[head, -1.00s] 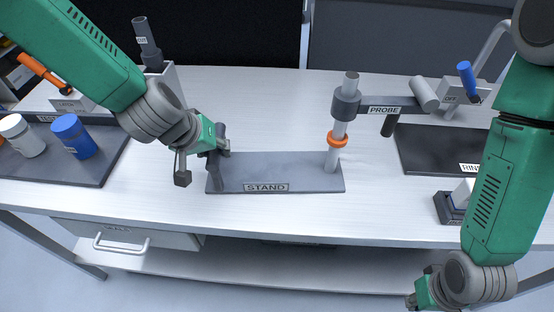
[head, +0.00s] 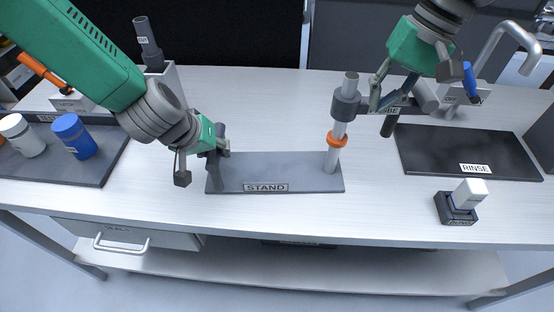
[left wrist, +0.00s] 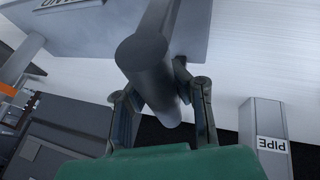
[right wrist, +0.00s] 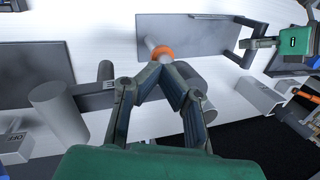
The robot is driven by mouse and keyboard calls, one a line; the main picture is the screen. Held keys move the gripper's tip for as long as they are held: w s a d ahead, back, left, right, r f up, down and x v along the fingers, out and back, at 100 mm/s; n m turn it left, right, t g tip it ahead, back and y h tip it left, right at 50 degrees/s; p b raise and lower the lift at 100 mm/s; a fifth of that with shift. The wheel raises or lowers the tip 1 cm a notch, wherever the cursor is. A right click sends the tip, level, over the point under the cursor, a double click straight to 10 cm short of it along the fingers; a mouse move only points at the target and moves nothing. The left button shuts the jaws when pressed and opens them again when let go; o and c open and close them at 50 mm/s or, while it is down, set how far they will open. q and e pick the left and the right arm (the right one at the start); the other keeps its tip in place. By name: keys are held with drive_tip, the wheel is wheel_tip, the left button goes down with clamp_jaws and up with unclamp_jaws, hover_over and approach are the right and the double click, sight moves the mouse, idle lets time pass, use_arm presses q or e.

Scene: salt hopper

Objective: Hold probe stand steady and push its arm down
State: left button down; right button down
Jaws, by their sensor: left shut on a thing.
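The grey stand base (head: 275,172), labelled STAND, lies on the table with an upright post (head: 337,145) at its right end. The post carries an orange ring (head: 337,140) and a dark collar (head: 346,102). The probe arm (head: 395,110) runs right from the collar, its label partly hidden. My left gripper (head: 214,150) is shut on the dark handle at the base's left end; the handle (left wrist: 150,65) shows between its fingers in the left wrist view. My right gripper (head: 378,102) hangs over the probe arm beside the collar. Its fingertips (right wrist: 164,66) come together, nothing visible between them; contact is unclear.
A black tray (head: 435,145) labelled RINSE lies right of the stand. A small dark block with a white top (head: 468,192) sits in front of it. Table front of the stand is clear.

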sight(427, 87)
drive_tip(key=w+d+r+h, duration=0.1)
drive_tip(key=d+r, duration=0.2)
drive_tip(key=w+d+r+h, duration=0.1)
drive_tip(key=w+d+r, duration=0.1)
drive_tip(key=d+r, duration=0.1)
drive_tip(key=w+d+r+n+h, duration=0.1)
drive_tip(key=d+r, duration=0.2)
drive_tip(key=shift+w+d+r+t, duration=0.1)
drive_tip(key=shift+w+r+t, duration=0.2)
drive_tip(key=shift+r, duration=0.1)
drive_tip(key=shift+f, duration=3.4)
